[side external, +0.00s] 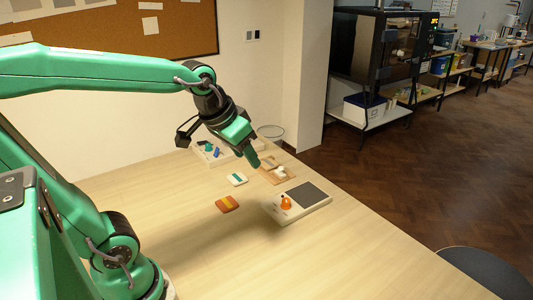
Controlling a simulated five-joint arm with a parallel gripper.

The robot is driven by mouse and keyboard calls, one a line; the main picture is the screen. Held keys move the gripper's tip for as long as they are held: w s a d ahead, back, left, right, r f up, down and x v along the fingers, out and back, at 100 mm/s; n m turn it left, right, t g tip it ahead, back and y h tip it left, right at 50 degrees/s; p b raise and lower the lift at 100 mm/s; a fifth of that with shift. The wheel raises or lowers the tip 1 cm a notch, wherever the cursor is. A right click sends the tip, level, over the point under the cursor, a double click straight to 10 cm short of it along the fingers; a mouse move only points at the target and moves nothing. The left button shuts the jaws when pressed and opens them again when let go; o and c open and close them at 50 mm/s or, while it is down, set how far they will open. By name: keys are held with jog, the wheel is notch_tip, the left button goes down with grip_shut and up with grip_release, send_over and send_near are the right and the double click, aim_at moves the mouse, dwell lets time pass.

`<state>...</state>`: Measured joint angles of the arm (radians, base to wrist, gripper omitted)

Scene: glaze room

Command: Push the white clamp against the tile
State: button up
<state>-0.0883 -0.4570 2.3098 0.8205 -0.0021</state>
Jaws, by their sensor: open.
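A small white piece (281,170), which looks like the white clamp, sits on a light wooden board (273,179) near the middle of the table. A tan flat piece at the board's far left looks like the tile, but it is small and partly behind my gripper. My gripper (253,160) is open and points down just left of the board, above the table or the board edge. The gap between its fingers is hard to see from here. I cannot tell whether it touches anything, or whether clamp and tile touch.
A pale block (318,204) with a dark grey pad and an orange knob-like piece (286,202) stands in front. A tray (207,158) with blue and green pieces stands behind. The table's front is clear.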

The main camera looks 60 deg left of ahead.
jog(key=w+a+f+n, duration=0.1)
jog(key=w+a, duration=0.3)
jog(key=w, duration=0.3)
jog(key=n+g+y, duration=0.1)
jog(key=n, duration=0.2)
send_near(281, 167)
jog(key=shift+w+d, duration=0.1)
jog(key=shift+d, duration=0.05)
jog(key=shift+f, duration=0.1)
jog(key=shift+m, duration=0.3)
jog(key=shift+x, duration=3.8)
